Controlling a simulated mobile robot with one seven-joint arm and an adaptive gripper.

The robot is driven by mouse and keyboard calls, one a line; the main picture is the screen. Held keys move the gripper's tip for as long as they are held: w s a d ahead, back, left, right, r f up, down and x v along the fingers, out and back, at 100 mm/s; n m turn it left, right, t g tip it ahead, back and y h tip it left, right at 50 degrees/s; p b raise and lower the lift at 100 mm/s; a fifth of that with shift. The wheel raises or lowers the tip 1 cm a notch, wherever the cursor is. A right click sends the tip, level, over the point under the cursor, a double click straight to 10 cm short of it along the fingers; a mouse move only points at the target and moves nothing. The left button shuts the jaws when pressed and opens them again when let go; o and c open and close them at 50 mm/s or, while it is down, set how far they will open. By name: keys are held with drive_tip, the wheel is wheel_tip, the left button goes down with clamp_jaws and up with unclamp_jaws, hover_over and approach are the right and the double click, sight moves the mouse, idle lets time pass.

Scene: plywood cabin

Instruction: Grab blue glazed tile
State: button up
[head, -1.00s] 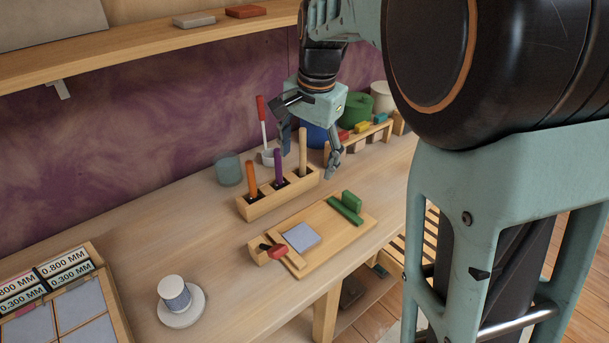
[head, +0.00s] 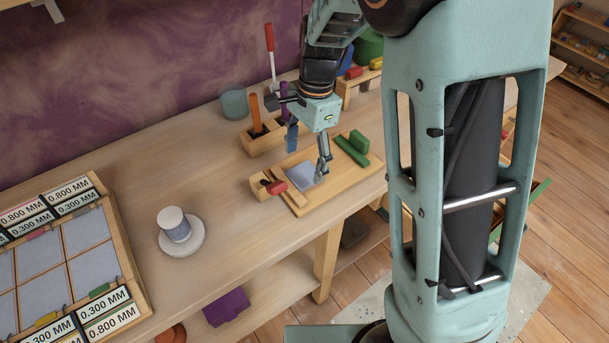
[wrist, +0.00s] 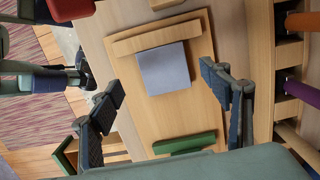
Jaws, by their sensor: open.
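A flat blue-grey square tile (head: 300,175) lies on a wooden board (head: 318,203) on the bench. It shows in full in the wrist view (wrist: 164,68), beside a raised wooden strip (wrist: 156,36). My gripper (head: 307,155) is open and empty above the board, its fingers pointing down. In the wrist view the fingers (wrist: 162,96) stand apart, one towards each side of the tile. In the head view one finger covers a little of the tile. I see no contact with it.
A green block (head: 358,142) sits on the board beside the tile. A red-handled tool (head: 276,187) lies at its left end. A rack (head: 255,145) with upright handles stands behind. A white spool (head: 173,224) and a tray of plates (head: 110,262) stand left.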

sight(304, 174)
drive_tip(key=f, duration=0.4)
drive_tip(key=shift+w+f, duration=0.2)
drive_tip(key=shift+w, duration=0.05)
drive_tip(key=shift+c, duration=0.3)
drive_tip(key=c, duration=1.2)
drive_tip(key=shift+r, duration=0.1)
drive_tip(key=shift+c, duration=0.2)
